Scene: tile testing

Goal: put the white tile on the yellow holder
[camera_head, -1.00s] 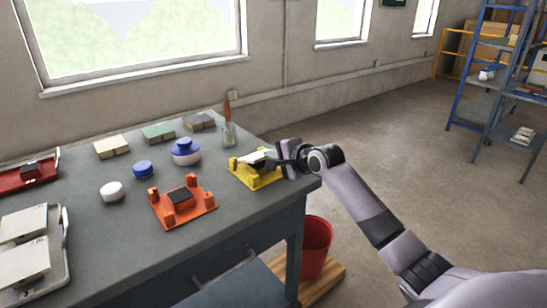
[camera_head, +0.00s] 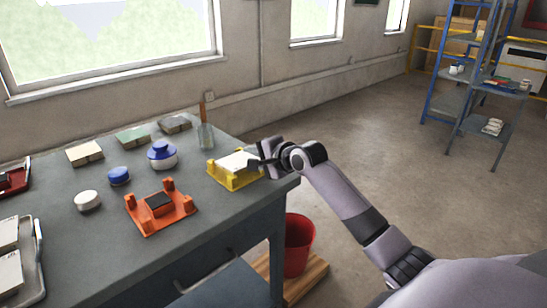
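The white tile (camera_head: 236,161) lies over the top of the yellow holder (camera_head: 228,181) at the right end of the workbench. It looks nearly flat and within the holder's raised corners; whether it is fully seated is too small to tell. My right gripper (camera_head: 256,162) reaches in from the right, with its fingers at the tile's right edge. Whether the fingers still grip the tile or are parted from it is unclear. My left gripper is not in view.
An orange holder (camera_head: 178,217) with a dark block stands left on the grey workbench (camera_head: 120,255). Behind are a blue-and-white jar (camera_head: 162,156), a blue lid (camera_head: 119,176), a white round pot (camera_head: 87,201) and tile stacks (camera_head: 85,153). A red bucket (camera_head: 299,246) stands below right.

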